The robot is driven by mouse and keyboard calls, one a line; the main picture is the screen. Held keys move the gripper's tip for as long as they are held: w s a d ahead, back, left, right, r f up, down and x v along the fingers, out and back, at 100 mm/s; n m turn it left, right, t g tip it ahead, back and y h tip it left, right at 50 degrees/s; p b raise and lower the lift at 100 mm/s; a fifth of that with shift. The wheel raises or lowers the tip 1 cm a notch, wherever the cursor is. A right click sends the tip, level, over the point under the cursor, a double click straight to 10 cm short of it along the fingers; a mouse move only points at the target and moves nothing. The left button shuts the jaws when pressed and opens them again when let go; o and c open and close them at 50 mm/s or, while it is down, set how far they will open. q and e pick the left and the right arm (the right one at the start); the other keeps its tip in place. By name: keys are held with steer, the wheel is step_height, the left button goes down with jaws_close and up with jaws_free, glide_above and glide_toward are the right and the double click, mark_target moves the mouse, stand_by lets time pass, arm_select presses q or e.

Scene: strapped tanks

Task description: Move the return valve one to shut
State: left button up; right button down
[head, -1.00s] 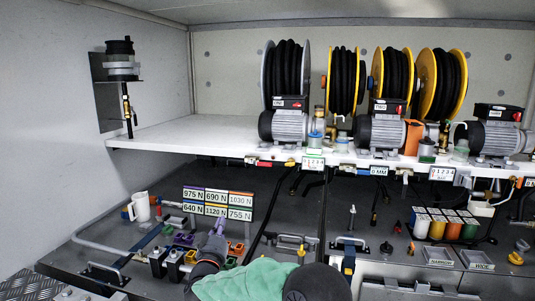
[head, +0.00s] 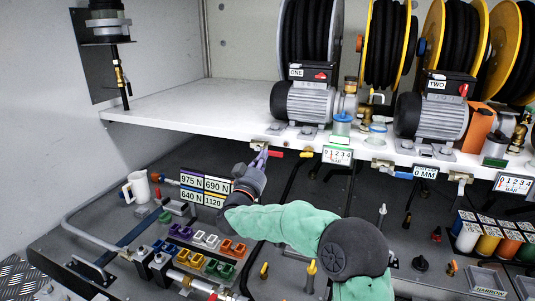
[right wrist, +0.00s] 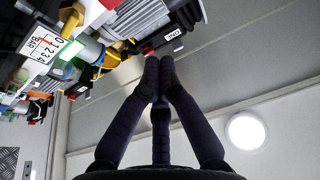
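A small valve with a red handle (head: 277,154) hangs under the shelf's front edge, below the left motor marked ONE; I cannot read a label that names it as return valve one. The handle lies sideways. My right gripper (head: 261,157) reaches up from below in the head view, its fingertips just left of the red handle; I cannot tell whether they touch it. In the right wrist view its dark fingers (right wrist: 160,65) come together at the tips, with nothing seen between them. My left gripper is not in view.
The white shelf (head: 180,112) carries the motors, with hose reels behind. A gauge card (head: 337,155) and a second small valve (head: 306,153) are right of the red handle. Below are a newton-value label board (head: 205,190), a white mug (head: 138,187) and coloured blocks (head: 207,240).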

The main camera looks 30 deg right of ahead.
steer(key=w+d+f+p, duration=0.1)
steer(key=w+d+p, duration=0.2)
steer(key=w+d, duration=0.2)
steer(key=shift+d, duration=0.6)
steer(key=shift+f, duration=0.15)
